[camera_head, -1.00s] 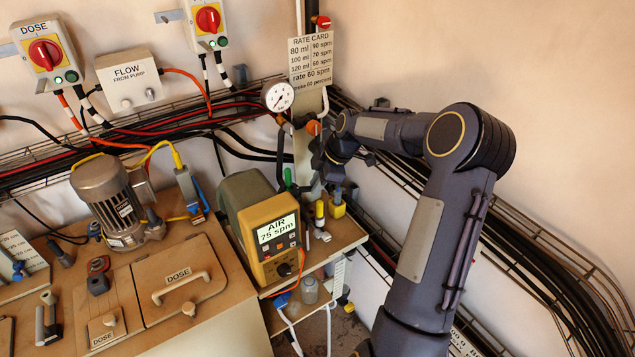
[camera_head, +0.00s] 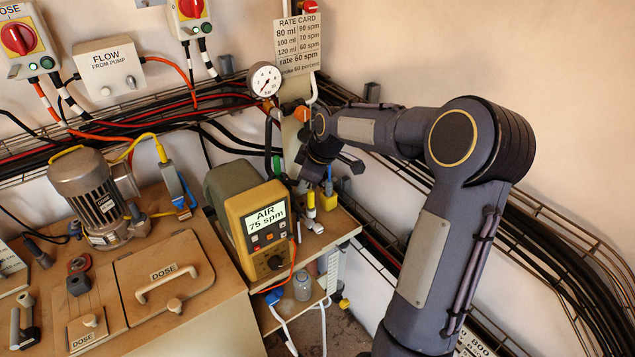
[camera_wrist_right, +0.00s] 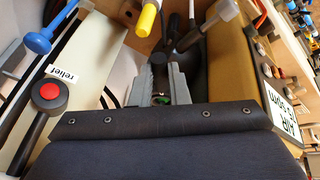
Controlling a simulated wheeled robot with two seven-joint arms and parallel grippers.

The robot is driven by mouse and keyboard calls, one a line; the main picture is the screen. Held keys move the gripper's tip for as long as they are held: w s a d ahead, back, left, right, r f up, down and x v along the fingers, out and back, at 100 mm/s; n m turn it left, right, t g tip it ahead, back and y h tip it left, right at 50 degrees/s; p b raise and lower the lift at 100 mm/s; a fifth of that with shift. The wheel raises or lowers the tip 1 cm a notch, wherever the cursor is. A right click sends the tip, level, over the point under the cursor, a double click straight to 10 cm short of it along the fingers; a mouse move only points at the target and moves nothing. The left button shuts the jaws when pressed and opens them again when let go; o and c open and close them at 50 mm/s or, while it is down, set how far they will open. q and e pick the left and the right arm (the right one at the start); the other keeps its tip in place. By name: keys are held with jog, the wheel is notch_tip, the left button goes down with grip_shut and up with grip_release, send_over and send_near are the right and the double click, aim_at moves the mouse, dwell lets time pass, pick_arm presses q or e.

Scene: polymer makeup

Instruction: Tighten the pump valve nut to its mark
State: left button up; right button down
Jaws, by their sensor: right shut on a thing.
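My right gripper (camera_head: 312,168) reaches in from the right behind the yellow pump unit (camera_head: 262,229), whose display reads AIR 75 spm. In the right wrist view the two grey fingers (camera_wrist_right: 160,88) are closed on a small dark rounded part (camera_wrist_right: 160,74), which I take to be the pump valve nut. A bit of green (camera_wrist_right: 161,99) shows between the fingers. The arm and gripper hide the nut in the head view, and I cannot make out its mark. My left gripper is not in view.
A pressure gauge (camera_head: 265,81) and rate card (camera_head: 298,45) are above the gripper. A yellow-topped marker-like part (camera_head: 311,205) stands beside the pump. In the right wrist view a "relief" label (camera_wrist_right: 62,77) and a red-centred knob (camera_wrist_right: 49,92) lie left of the fingers. Cable racks run along the wall.

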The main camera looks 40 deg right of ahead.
jog(key=shift+s+a+m+h+b, duration=0.25)
jog(key=shift+a+m+b, duration=0.15)
jog(key=shift+m, duration=0.25)
jog(key=shift+s+a+m+h+b, duration=0.1)
jog(key=shift+a+m+h+b, duration=0.2)
jog(key=shift+m, duration=0.35)
jog(key=c, duration=1.4)
grip_release()
jog(key=shift+r, duration=0.1)
jog(key=v, duration=0.7)
jog(key=shift+s+r+b, duration=0.15)
jog(key=shift+r+b, duration=0.2)
jog(key=shift+b, duration=0.05)
